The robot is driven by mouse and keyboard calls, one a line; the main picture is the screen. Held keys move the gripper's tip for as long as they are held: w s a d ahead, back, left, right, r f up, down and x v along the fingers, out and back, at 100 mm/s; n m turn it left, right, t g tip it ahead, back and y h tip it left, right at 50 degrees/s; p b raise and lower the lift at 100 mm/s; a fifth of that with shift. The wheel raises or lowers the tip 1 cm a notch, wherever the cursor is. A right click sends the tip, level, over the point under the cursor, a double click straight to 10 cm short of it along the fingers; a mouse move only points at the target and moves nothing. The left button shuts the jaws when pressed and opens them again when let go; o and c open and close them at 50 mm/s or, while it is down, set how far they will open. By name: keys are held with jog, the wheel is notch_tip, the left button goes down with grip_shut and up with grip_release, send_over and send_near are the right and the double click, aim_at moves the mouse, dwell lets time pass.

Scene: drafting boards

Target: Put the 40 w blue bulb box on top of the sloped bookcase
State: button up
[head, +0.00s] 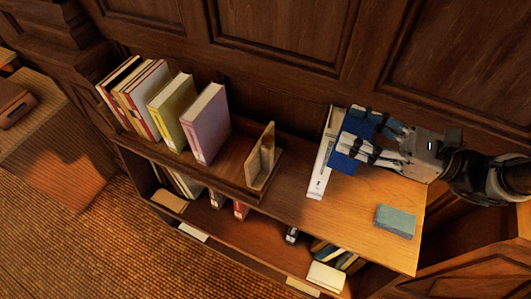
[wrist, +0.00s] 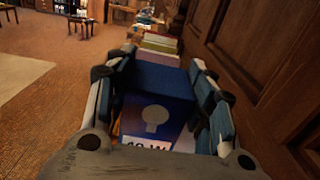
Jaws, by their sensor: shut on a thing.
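My gripper (head: 366,139) is shut on the blue bulb box (head: 346,157). The box also shows in the wrist view (wrist: 155,112), between the two fingers, with a pale bulb picture and partly hidden print that looks like "40 W". In the head view the fingers cover part of the box. The box appears over the right part of the bookcase top (head: 335,211), beside a long white item (head: 320,180). I cannot tell whether the box touches the top or hangs above it.
A teal block (head: 395,221) lies on the top's right end. A wooden bookend (head: 262,158) and several books (head: 205,125) stand to the left. Lower shelves hold more books (head: 326,276). A panelled wall (head: 282,45) rises behind. Bare wood shows in front of the box.

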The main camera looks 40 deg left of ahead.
aim_at(319, 169)
jog(key=shift+w+f, duration=0.2)
jog(key=shift+f, duration=0.35)
jog(key=shift+s+f+b, duration=0.1)
jog(key=shift+s+b, duration=0.1)
jog(key=shift+b, duration=0.1)
jog(key=shift+w+f, duration=0.1)
jog(key=shift+f, duration=0.1)
